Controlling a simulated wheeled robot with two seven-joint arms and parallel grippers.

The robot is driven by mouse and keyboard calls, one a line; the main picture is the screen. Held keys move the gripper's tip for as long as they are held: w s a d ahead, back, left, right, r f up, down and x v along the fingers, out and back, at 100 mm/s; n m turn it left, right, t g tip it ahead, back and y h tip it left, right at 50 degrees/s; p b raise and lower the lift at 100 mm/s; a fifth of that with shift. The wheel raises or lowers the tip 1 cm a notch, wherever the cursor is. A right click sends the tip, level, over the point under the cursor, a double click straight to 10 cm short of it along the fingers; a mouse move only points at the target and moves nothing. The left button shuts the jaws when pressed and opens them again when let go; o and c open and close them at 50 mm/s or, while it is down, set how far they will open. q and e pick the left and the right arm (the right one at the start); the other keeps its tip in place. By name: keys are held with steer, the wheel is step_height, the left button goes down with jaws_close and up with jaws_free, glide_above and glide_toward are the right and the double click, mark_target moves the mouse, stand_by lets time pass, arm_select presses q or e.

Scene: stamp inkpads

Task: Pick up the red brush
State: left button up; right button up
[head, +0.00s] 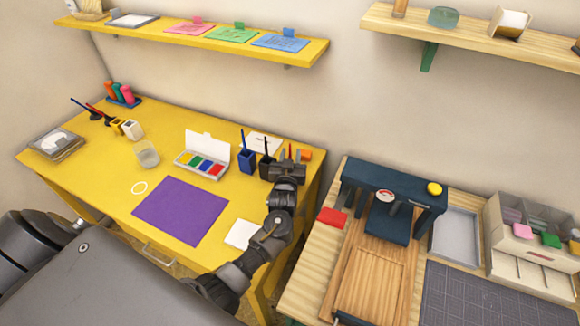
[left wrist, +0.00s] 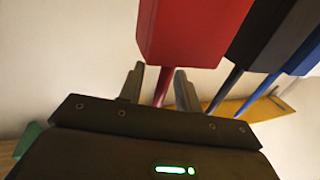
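My left gripper (head: 290,165) is at the back right corner of the yellow table, at the row of brush holders. In the left wrist view, which looks upside down, the red holder (left wrist: 190,30) is large, and the thin red brush (left wrist: 162,88) runs from it between the two fingers of my left gripper (left wrist: 160,88). Gaps show on both sides of the brush, so the fingers look open around it. In the head view the gripper mostly hides the red holder and brush. My right gripper is not in view.
A blue holder (head: 247,160) and a black holder (head: 266,166), each with a brush, stand just left of my gripper. An open paint box (head: 202,162) and a glass (head: 147,154) are further left. A purple sheet (head: 181,211) lies in front. The wooden table (head: 312,262) stands right.

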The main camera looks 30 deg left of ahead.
arm_select(q)
jaws_close()
